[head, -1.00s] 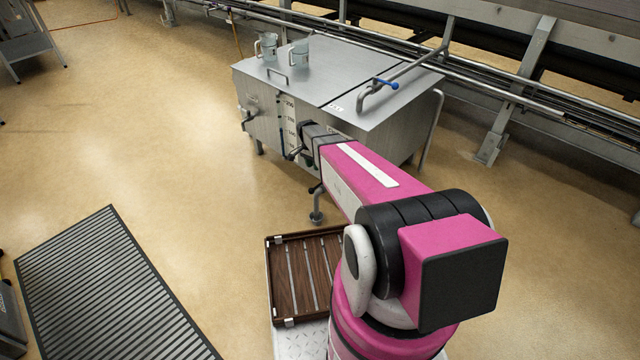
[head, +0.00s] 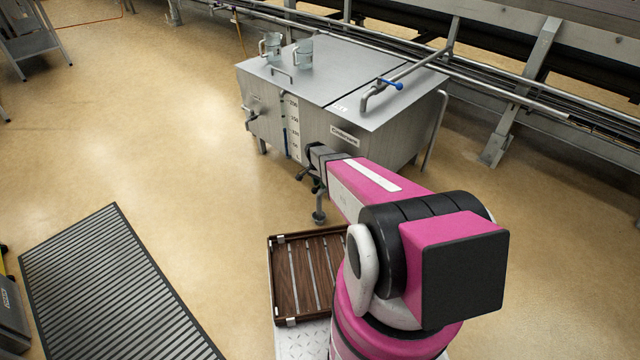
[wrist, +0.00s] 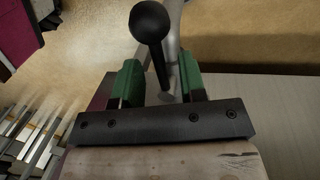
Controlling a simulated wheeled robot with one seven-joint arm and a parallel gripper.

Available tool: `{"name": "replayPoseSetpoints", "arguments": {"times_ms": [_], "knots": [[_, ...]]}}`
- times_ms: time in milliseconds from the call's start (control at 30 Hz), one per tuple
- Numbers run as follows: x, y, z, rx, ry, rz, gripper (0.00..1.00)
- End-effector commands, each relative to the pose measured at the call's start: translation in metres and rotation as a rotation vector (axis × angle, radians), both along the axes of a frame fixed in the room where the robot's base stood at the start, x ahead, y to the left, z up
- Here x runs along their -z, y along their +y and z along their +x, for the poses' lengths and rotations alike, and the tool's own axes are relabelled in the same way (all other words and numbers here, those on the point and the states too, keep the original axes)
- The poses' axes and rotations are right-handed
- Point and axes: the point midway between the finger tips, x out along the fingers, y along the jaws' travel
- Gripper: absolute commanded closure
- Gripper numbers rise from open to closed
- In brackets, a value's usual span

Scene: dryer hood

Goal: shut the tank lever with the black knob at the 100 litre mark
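The steel tank (head: 400,140) stands ahead with a white litre scale (head: 294,125) on its front. A blue column (head: 285,140) beside the scale reaches to about the 100 mark. My gripper (head: 309,172) is low at the tank's front, and the lever is hard to make out there. In the wrist view my gripper (wrist: 160,82) has its green fingers apart. The lever's black knob (wrist: 150,22) shows just beyond the fingertips, and its dark stem runs down between them with gaps on both sides. How the lever is set cannot be told.
Two clear jugs (head: 271,46) (head: 303,54) stand on the tank lid. A pipe with a blue handle (head: 391,83) runs over its right side. A wooden slatted tray (head: 308,275) lies near my base. Floor is open left of the tank, with a grey grating (head: 105,285).

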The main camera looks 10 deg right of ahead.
Motion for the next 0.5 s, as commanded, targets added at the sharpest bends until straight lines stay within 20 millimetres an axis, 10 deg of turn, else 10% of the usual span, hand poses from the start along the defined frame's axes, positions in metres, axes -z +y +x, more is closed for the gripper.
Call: {"name": "replayPoseSetpoints", "arguments": {"times_ms": [100,233,500], "knots": [[-0.0001,0.0,0.0,0.0,0.0,0.0,0.62],[-0.0002,0.0,-0.0001,0.0,0.0,0.0,1.0],[-0.0002,0.0003,0.0004,0.007,0.0,0.0,1.0]]}}
